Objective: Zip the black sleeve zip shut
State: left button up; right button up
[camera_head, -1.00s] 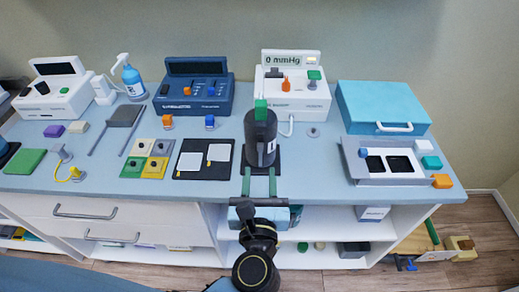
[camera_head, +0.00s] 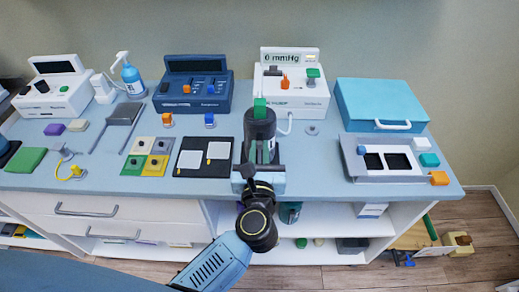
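The black sleeve (camera_head: 260,124) stands upright near the table's front edge, in the middle of the view. A green block (camera_head: 260,104) shows at its top. My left gripper (camera_head: 259,146) reaches in from below, its green-faced fingers overlapping the lower front of the sleeve. The fingers are close together with a narrow dark gap between them. I cannot tell whether they grip anything, as they and the gripper body hide the sleeve's lower part. The zip's slider and teeth cannot be made out. My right gripper is not in view.
Behind the sleeve stands a white pump unit (camera_head: 290,97) reading 0 mmHg. A black mat with white cards (camera_head: 204,171) lies left of the sleeve. A grey tray (camera_head: 363,176) and blue case (camera_head: 380,106) are at right. The tabletop between sleeve and tray is mostly clear.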

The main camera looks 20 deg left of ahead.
aim_at(260, 158)
pick_arm(q)
grip_shut()
jog(key=shift+f, duration=0.1)
